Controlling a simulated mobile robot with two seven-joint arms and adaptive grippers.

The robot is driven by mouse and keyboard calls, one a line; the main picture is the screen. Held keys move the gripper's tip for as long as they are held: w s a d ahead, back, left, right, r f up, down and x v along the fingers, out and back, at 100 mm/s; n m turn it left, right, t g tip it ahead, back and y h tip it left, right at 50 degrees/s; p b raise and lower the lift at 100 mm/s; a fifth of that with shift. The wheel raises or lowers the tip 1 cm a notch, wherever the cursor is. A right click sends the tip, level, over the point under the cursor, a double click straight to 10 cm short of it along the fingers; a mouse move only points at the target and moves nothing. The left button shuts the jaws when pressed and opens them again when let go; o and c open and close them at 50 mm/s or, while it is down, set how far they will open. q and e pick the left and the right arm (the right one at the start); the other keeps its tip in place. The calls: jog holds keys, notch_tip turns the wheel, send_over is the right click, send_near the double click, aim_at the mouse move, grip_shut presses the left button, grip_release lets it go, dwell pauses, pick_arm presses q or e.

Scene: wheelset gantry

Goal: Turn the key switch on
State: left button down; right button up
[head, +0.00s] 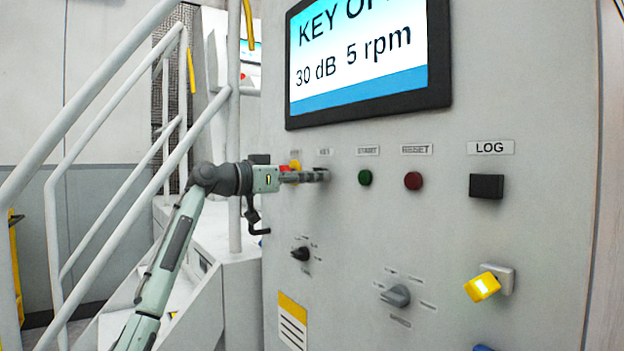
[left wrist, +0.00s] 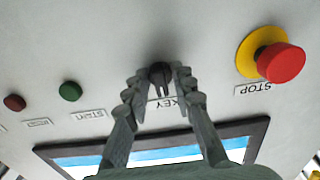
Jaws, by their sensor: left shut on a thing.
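The key switch (left wrist: 160,71) is a small dark knob on the grey panel, beside the KEY label (left wrist: 186,103). My left gripper (head: 321,175) reaches the panel from the left, under the screen. In the left wrist view its two fingers (left wrist: 159,78) are shut on the key switch from both sides. In the head view the fingers mostly hide the switch. The screen (head: 365,55) starts with "KEY OF", cut off at the top, above "30 dB 5 rpm". My right gripper is not in view.
A red stop button (left wrist: 281,62) with a yellow collar sits close beside the key. Green (head: 365,178) and red (head: 413,180) buttons and a black LOG button (head: 486,186) are to the right. Rotary knobs (head: 396,295) sit lower. A white stair railing (head: 120,125) stands left.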

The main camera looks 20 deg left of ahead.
pick_arm(q)
jog(key=m, duration=0.6)
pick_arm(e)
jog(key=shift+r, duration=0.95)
pick_arm(q)
jog(key=shift+b, duration=0.3)
jog(key=shift+a, duration=0.1)
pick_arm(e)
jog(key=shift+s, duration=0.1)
pick_arm(q)
jog(key=c, duration=1.6)
grip_release()
jog(key=shift+o, duration=0.2)
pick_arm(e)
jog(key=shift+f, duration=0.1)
pick_arm(q)
jog(key=v, duration=1.2)
